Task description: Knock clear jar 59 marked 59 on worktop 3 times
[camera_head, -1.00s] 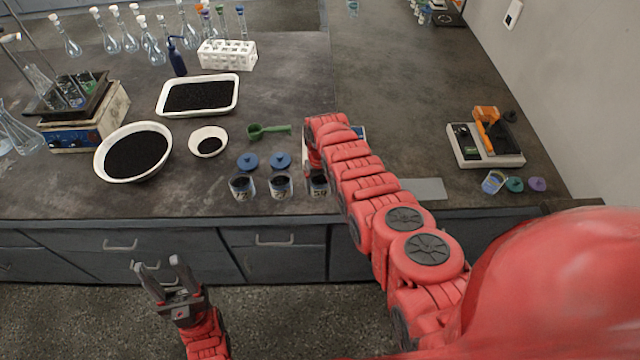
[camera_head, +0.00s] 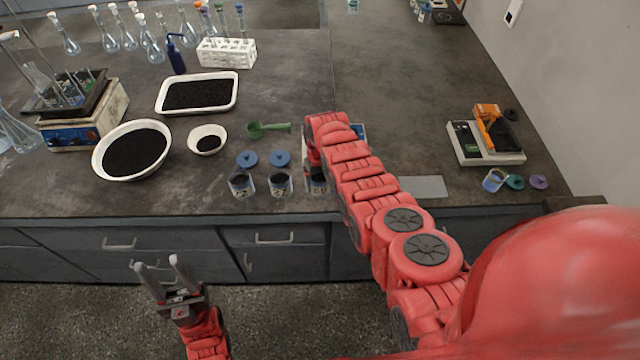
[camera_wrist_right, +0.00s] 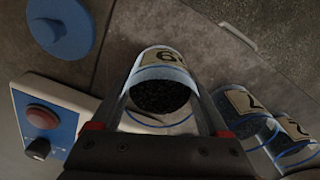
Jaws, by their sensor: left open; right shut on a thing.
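Clear jar 59 (camera_head: 317,186) is at the right end of a row of jars near the worktop's (camera_head: 75,200) front edge, partly hidden by my right arm. My right gripper (camera_wrist_right: 162,92) is shut on the jar, a finger on each side. In the right wrist view the jar (camera_wrist_right: 160,118) holds black grains and its label is only partly readable. I cannot tell whether its base touches the worktop. My left gripper (camera_head: 158,264) is open and empty, in front of the cabinets below worktop height.
Two labelled jars (camera_head: 241,185) (camera_head: 280,185) stand just left, with blue lids (camera_head: 247,159) (camera_head: 281,158) behind them. A box with a red button (camera_wrist_right: 42,117) is near the held jar. A green scoop (camera_head: 268,128), bowls and a tray (camera_head: 160,107) lie further back.

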